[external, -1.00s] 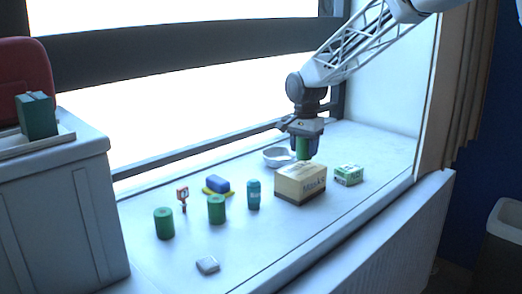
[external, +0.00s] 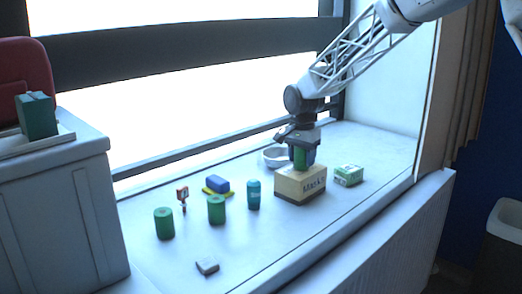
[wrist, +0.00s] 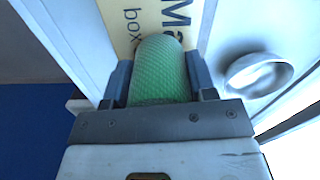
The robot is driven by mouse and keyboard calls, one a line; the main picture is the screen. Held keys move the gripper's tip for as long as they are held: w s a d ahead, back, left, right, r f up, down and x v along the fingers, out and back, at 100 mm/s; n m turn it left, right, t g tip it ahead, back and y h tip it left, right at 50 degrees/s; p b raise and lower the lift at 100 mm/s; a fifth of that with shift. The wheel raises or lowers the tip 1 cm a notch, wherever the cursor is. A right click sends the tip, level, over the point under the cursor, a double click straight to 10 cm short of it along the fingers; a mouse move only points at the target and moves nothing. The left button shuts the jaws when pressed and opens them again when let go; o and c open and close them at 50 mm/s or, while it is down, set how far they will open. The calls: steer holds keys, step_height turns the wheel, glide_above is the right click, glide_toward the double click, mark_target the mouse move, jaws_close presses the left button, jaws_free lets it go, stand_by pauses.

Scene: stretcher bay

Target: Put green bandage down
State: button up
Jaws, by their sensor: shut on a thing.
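My gripper (external: 301,158) is shut on a green bandage roll (external: 300,157). The roll is upright between the fingers, over the top of the tan mask box (external: 300,186). Its lower end is at or very near the box top; I cannot tell whether it touches. In the wrist view the green bandage (wrist: 161,72) shows its textured side between the two dark fingers, with the mask box (wrist: 124,20) and its printed lettering beyond it. Two other green rolls stand on the sill, one at the left (external: 164,224) and one nearer the middle (external: 216,210).
A teal bottle (external: 253,195), a blue and yellow item (external: 217,185), a small orange-topped item (external: 183,195) and a small grey block (external: 207,265) are on the white sill. A green-white box (external: 348,175) and a round grey dish (external: 275,157) flank the mask box.

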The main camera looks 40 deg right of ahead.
steer(key=shift+f, duration=0.15)
steer(key=o, duration=0.9)
steer(key=shift+o, duration=0.2)
step_height(320, 180, up, 12)
stand_by(0.4)
stand_by(0.7)
